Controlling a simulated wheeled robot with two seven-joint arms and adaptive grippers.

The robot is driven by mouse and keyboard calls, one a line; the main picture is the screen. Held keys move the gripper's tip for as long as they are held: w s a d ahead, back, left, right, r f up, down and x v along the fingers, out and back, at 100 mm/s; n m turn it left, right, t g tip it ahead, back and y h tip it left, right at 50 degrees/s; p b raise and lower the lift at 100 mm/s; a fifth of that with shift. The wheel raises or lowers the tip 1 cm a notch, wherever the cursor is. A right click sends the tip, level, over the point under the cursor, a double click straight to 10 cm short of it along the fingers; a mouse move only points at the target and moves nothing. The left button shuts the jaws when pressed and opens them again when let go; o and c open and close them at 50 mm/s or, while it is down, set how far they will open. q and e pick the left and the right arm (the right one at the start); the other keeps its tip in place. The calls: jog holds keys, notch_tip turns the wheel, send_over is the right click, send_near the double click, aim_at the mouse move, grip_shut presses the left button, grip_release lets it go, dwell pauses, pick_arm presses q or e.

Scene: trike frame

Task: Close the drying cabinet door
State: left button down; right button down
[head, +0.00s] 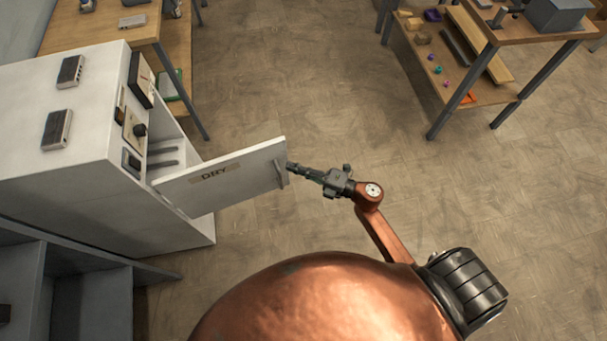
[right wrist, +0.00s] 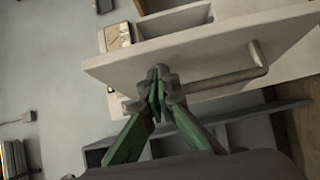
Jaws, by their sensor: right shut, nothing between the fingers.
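The white drying cabinet (head: 85,120) stands at the left in the head view. Its door (head: 232,175), labelled DRY, stands open and swung out to the right, and the inside shows behind it. A bar handle (head: 282,174) is on the door's outer face near its free edge; the handle also shows in the right wrist view (right wrist: 235,78). My right gripper (head: 291,166) is shut and empty, its tips at the door's free end by the handle. In the right wrist view the fingertips (right wrist: 158,78) overlap the door face beside the handle; I cannot tell whether they touch. My left gripper is out of view.
A wooden table (head: 125,30) stands behind the cabinet. A two-level wooden bench (head: 500,95) with small items is at the upper right. A grey open shelf unit (head: 65,265) is at the lower left. The floor (head: 300,80) beyond the door is clear.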

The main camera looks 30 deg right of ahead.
jog(key=shift+w+d, duration=0.1)
jog(key=shift+w, duration=0.8)
